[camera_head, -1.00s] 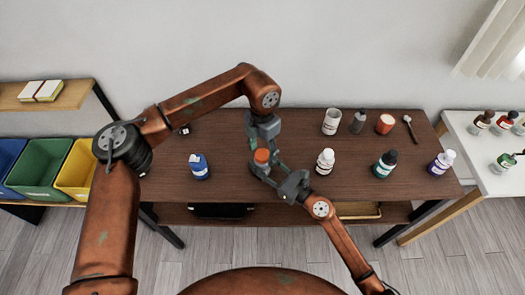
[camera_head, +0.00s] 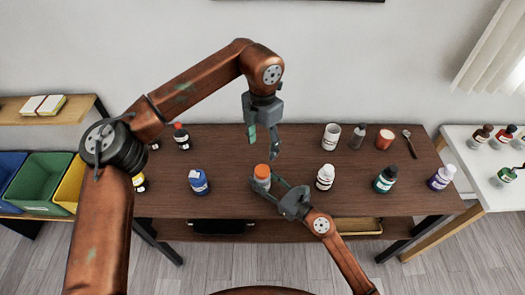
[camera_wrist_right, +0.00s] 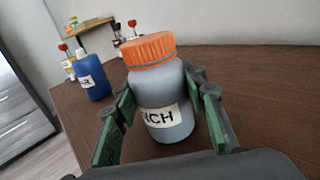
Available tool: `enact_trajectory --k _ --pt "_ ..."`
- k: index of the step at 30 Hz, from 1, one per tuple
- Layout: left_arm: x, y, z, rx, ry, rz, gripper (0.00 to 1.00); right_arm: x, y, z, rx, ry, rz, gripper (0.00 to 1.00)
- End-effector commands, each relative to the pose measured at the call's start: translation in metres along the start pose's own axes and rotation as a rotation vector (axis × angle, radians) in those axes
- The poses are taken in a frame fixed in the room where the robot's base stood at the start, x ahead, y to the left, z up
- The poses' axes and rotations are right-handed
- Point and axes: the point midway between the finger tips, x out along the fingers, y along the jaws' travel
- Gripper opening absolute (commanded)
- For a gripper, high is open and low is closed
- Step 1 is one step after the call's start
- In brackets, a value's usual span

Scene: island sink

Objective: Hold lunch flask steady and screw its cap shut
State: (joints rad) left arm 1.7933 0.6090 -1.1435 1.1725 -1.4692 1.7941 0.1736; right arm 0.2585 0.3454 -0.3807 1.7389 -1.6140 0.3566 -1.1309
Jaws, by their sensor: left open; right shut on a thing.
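The lunch flask (camera_head: 262,181) stands upright on the brown table. My left gripper (camera_head: 262,148) hangs open and empty above the flask, fingers pointing down, apart from the cap.
A blue bottle (camera_head: 199,182) stands left of the flask and a white bottle (camera_head: 325,177) right of it. Coloured bins (camera_head: 42,180) are at the left.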

Motion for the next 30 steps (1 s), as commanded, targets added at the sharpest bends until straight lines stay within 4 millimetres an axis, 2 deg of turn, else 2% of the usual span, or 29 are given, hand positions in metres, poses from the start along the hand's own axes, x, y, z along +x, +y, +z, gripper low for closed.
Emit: enact_trajectory --k 9,10,18,26,30 --pt "-0.003 0.000 0.000 0.000 0.000 0.000 0.55 0.000 0.000 -0.001 0.000 0.001 0.000 0.00" --pt "-0.002 0.000 0.000 0.000 0.000 0.000 0.55 0.000 0.000 -0.001 0.000 0.001 0.000 0.41" --pt "-0.002 0.000 0.000 0.000 0.000 0.000 0.55 0.000 0.000 0.000 0.000 0.000 0.000 0.59" --pt "-0.002 0.000 0.000 0.000 0.000 0.000 0.55 -0.001 0.000 0.000 0.000 0.000 0.000 0.59" --pt "-0.002 0.000 0.000 0.000 0.000 0.000 0.55 -0.010 0.000 -0.001 0.000 0.002 -0.001 0.59"
